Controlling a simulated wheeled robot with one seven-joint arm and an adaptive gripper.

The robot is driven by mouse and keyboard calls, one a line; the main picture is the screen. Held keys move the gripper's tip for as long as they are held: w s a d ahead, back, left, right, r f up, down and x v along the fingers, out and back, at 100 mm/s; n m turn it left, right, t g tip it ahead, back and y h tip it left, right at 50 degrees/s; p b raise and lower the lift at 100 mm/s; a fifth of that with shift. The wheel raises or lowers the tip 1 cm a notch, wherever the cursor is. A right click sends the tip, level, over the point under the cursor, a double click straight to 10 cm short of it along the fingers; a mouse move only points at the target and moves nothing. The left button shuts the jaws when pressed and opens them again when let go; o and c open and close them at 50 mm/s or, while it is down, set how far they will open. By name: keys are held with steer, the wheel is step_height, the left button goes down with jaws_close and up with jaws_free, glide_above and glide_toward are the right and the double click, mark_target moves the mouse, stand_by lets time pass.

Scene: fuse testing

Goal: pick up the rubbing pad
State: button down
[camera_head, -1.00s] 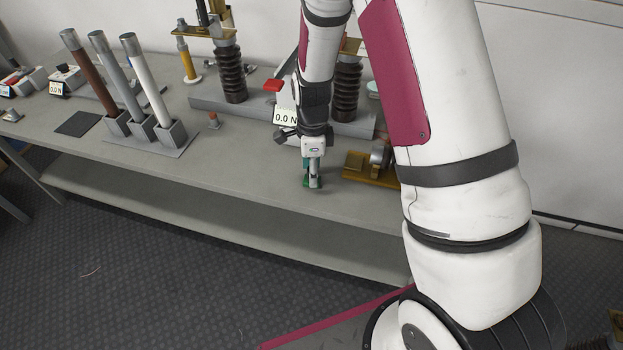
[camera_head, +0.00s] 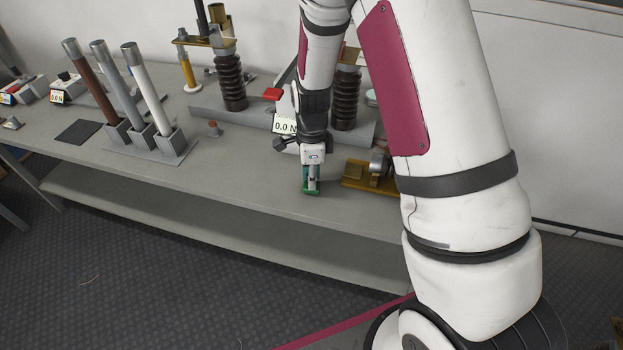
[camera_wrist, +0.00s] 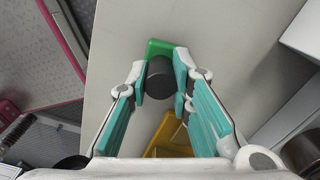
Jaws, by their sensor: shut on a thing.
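The rubbing pad (camera_head: 312,192) is a small green piece at the front part of the bench, below my gripper. In the wrist view the green pad (camera_wrist: 158,47) shows with a dark round handle (camera_wrist: 158,78) between my fingers. My gripper (camera_wrist: 160,84) is shut on the dark handle, one teal finger on each side. In the head view my gripper (camera_head: 312,180) points down with its fingers at the pad. I cannot tell whether the pad touches the bench or is slightly raised.
A brass fixture (camera_head: 368,176) stands close to the right of my gripper. Dark ribbed insulators (camera_head: 232,84) on a grey base stand behind. Three tubes in a holder (camera_head: 150,150) and a dark mat (camera_head: 79,132) are at left. The bench (camera_head: 235,185) is clear left of the gripper.

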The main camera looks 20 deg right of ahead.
steer(key=r, duration=0.1)
steer(key=s+r, duration=0.1)
steer(key=r, duration=0.1)
steer(key=shift+a+p, duration=0.1)
steer(key=shift+p, duration=0.3)
steer(key=s+a+r+p, duration=0.1)
steer(key=s, duration=1.4)
steer(key=shift+a, duration=0.25)
steer(key=shift+r, duration=0.1)
